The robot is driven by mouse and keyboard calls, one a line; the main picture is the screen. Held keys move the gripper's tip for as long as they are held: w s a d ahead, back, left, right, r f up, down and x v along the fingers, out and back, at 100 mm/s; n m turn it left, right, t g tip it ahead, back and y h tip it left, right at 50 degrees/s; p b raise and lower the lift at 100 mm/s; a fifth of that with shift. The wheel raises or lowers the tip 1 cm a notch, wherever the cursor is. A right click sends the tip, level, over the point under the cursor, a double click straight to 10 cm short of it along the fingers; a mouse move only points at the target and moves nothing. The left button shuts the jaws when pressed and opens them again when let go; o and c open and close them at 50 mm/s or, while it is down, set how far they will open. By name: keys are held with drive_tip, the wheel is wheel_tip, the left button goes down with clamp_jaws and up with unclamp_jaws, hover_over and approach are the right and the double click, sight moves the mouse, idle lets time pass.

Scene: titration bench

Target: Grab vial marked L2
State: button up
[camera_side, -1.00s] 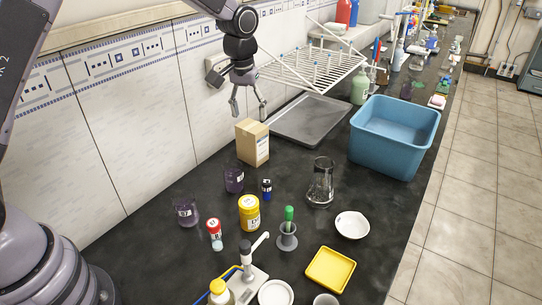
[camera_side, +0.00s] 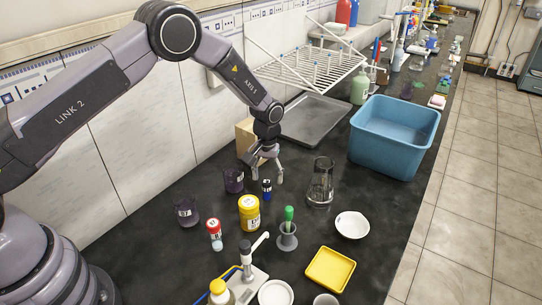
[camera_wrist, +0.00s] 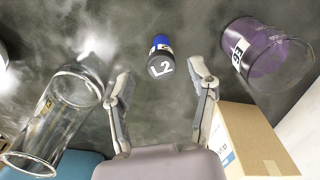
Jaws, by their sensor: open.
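My gripper (camera_wrist: 160,100) is open and empty. In the side view my gripper (camera_side: 266,174) is just above and behind the vial, fingers spread, apart from it as far as I can tell.
A purple beaker (camera_side: 233,181) is left of the vial, a yellow-capped jar (camera_side: 249,213) in front, and a glass flask (camera_side: 320,184) to the right. A cardboard box (camera_wrist: 248,140) stands close beside my gripper. A blue tub (camera_side: 393,140) is farther right.

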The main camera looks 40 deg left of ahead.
sight(267, 181)
wheel_tip(267, 181, down, 5)
drive_tip(key=shift+s+r, duration=0.15)
drive_tip(key=shift+r, duration=0.05)
clamp_jaws()
idle(0.3)
